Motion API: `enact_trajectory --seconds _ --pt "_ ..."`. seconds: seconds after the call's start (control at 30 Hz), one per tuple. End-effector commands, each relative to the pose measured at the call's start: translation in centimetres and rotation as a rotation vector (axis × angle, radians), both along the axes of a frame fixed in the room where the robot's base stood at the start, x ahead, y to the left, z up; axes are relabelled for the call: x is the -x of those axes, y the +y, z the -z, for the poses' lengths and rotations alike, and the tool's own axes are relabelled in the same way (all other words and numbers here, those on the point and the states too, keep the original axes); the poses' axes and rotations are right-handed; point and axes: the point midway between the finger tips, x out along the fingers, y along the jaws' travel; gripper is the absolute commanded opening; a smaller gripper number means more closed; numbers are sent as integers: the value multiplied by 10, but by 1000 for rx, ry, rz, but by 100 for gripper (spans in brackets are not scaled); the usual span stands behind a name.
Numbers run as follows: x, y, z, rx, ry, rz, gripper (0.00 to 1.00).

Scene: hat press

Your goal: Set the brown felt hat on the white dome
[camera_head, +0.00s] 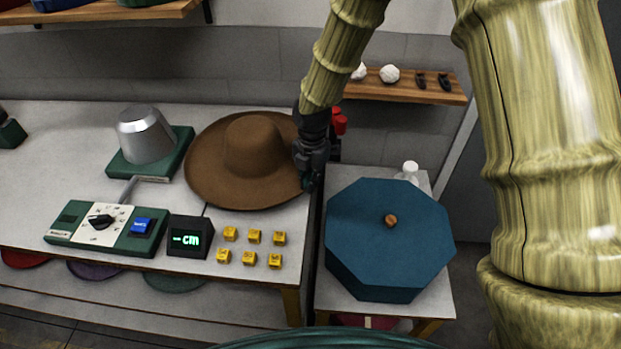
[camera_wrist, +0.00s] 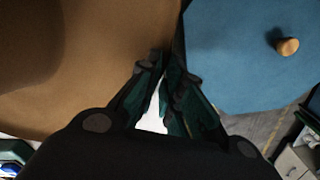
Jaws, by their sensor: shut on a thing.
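The brown felt hat (camera_head: 253,147) has a wide brim and a rounded crown and sits crown up over the white table. My gripper (camera_head: 309,182) is at the right edge of the brim and is shut on it. In the wrist view the hat (camera_wrist: 80,75) fills the upper left, and the fingertips (camera_wrist: 163,65) meet at its brim edge. No white dome shows in either view. What is under the hat is hidden. A silver, flat-topped metal form (camera_head: 146,134) stands on a green base left of the hat.
A blue eight-sided box (camera_head: 389,235) with a wooden knob stands on a side table to the right. A green control panel (camera_head: 105,228), a small display (camera_head: 190,238) and several yellow cubes (camera_head: 254,236) lie in front of the hat. A wooden shelf (camera_head: 400,88) is behind my arm.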

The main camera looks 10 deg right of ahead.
Motion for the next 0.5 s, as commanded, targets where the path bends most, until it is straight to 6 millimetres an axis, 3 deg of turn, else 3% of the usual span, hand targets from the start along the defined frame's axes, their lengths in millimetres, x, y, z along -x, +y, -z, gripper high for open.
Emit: enact_trajectory --seconds 0.5 --pt "0 0 8 0 0 -1 0"
